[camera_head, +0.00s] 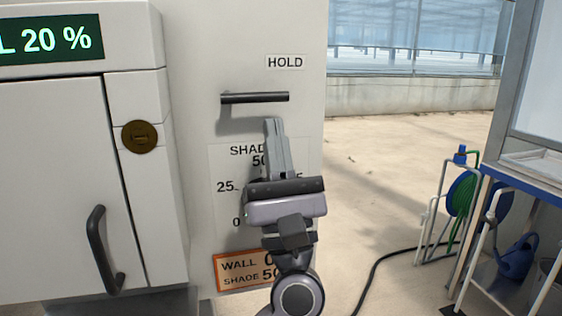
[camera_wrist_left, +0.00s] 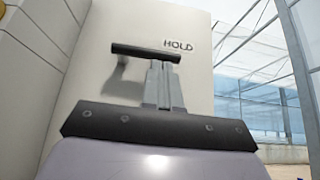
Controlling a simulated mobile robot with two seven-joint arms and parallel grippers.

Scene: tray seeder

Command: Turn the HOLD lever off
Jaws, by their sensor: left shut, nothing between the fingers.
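The HOLD lever (camera_head: 254,98) is a dark horizontal bar on the pale panel, below and left of the HOLD label (camera_head: 285,62). It also shows in the left wrist view (camera_wrist_left: 135,50), where it lies roughly level, just beyond my fingertips. My left gripper (camera_head: 273,122) is shut and empty, its fingers pointing up, with the tips a little below the bar in the picture. In the left wrist view the gripper (camera_wrist_left: 158,66) has its fingers together under the bar's right part. I cannot tell whether the tips touch the lever. My right gripper is not in view.
Below the lever, a SHADE scale (camera_head: 228,160) is partly hidden by my gripper. An orange WALL/SHADE sign (camera_head: 229,285) sits lower. A cabinet with a black handle (camera_head: 98,250) stands left. A hose reel (camera_head: 463,192) and bench stand right; the floor between is mostly clear.

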